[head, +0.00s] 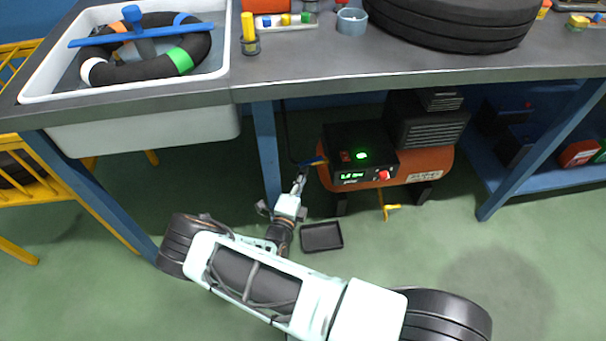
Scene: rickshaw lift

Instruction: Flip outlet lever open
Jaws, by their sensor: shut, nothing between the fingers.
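An orange compressor (428,163) with a black control box (345,140) stands on the floor under the workbench. A yellow handle (388,212) hangs below the tank. The fingertips are small and partly merge with the dark background.
A black tray (321,237) lies on the floor right of my wrist. A blue bench leg (266,150) stands close left of my gripper. A white sink (140,125) hangs at the left. Green floor at the right front is clear.

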